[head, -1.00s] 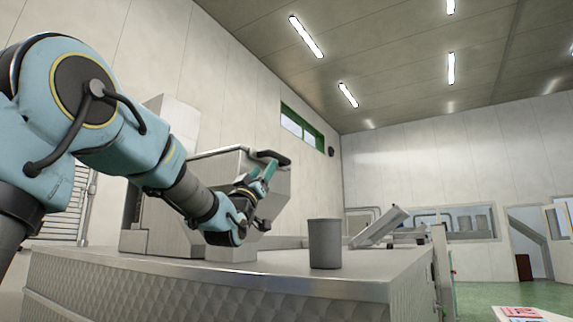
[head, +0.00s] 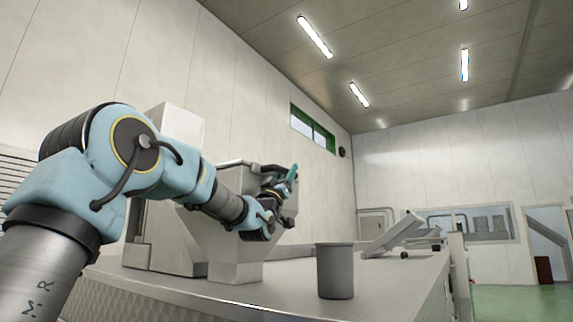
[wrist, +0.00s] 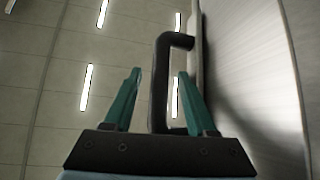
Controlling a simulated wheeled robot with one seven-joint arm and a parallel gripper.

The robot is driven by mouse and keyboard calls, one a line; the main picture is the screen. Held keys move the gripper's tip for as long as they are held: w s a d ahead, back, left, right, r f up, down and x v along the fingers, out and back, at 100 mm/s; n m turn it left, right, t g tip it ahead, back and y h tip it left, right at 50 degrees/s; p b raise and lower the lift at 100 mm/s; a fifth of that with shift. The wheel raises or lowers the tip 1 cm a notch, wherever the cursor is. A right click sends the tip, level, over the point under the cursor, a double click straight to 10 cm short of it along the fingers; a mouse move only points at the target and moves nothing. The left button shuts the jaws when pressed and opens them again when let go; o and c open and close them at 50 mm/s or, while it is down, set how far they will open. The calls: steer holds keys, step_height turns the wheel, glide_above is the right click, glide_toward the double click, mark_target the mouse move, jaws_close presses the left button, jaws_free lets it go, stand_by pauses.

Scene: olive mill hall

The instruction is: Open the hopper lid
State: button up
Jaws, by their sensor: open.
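The hopper (head: 215,215) is a pale metal funnel on the metal-topped bench. Its lid (head: 236,163) appears to lie flat on top, seen nearly edge-on in the head view. The dark handle (head: 268,168) sits at the lid's right side, partly hidden by my gripper. My gripper (head: 291,174) is beside it with green fingers pointing up. In the wrist view my gripper (wrist: 159,75) is open. The black bar handle (wrist: 158,85) stands between its two fingers, apparently clear of both. The pale lid edge (wrist: 197,60) is just right of the handle.
A grey cylindrical bin (head: 334,272) stands on the bench (head: 230,292), right of the hopper. A tilted metal chute (head: 393,236) lies farther back. A wall is behind the hopper. Green floor (head: 515,301) is open at the right.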

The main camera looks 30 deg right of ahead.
steer(key=shift+w+d+r, duration=0.25)
steer(key=shift+d+r, duration=0.05)
steer(key=shift+r, duration=0.1)
jaws_close()
stand_by(1.3)
